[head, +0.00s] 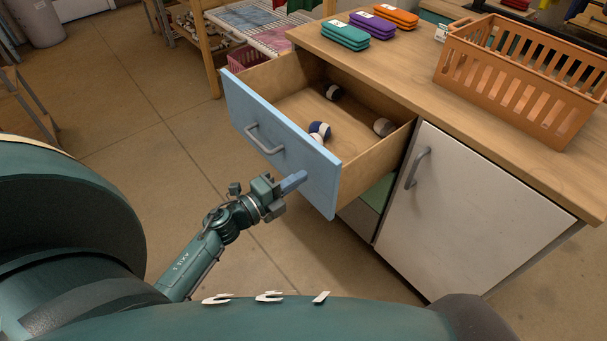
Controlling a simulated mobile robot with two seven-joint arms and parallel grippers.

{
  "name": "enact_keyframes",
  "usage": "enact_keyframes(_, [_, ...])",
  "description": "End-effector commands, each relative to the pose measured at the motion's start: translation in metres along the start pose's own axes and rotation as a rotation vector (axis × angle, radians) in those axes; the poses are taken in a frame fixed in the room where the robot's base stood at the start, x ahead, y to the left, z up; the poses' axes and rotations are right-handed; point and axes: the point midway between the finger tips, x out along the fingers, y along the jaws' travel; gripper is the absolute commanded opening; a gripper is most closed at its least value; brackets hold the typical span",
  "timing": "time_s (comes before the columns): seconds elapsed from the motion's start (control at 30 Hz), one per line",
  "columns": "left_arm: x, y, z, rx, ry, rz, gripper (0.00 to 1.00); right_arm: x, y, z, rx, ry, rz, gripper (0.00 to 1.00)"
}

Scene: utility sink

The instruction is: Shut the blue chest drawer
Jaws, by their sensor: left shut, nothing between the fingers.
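The blue chest drawer (300,160) is pulled well out of the wooden-topped chest. Its blue front faces left and carries a grey bar handle (262,139). Several small round rolls, dark and pale, lie inside, one of them a blue and white roll (319,131). My left gripper (300,178) is shut and empty. Its fingertips are at the lower right part of the blue front, to the right of the handle; I cannot tell whether they touch it. My right gripper is not in view.
An orange slatted basket (520,80) and teal, purple and orange cases (345,36) stand on the worktop (430,75). A white cabinet door (470,215) with a grey handle is right of the drawer. A wooden rack stands behind. The floor left of the drawer is clear.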

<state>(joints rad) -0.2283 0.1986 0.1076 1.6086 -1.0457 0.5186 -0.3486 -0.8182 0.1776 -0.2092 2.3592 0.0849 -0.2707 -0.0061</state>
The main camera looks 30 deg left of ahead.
Motion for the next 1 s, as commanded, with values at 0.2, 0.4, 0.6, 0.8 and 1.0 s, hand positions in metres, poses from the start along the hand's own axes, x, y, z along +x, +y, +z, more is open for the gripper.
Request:
enact_keyframes(0.2, [0.020,0.000,0.000,-0.002,-0.001,-0.001,0.00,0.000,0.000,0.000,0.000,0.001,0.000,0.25])
enact_keyframes(0.4, [0.023,0.000,0.000,-0.002,-0.001,0.000,0.00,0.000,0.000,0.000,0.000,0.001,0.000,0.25])
enact_keyframes(0.6, [0.023,0.000,0.000,-0.002,-0.001,0.000,0.00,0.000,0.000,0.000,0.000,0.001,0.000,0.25])
enact_keyframes(0.8, [0.032,0.000,0.000,-0.001,0.001,-0.001,0.00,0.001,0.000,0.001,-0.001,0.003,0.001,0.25])
enact_keyframes(1.0, [0.064,0.000,0.001,0.001,0.001,-0.002,0.00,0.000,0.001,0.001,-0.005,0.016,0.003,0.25])
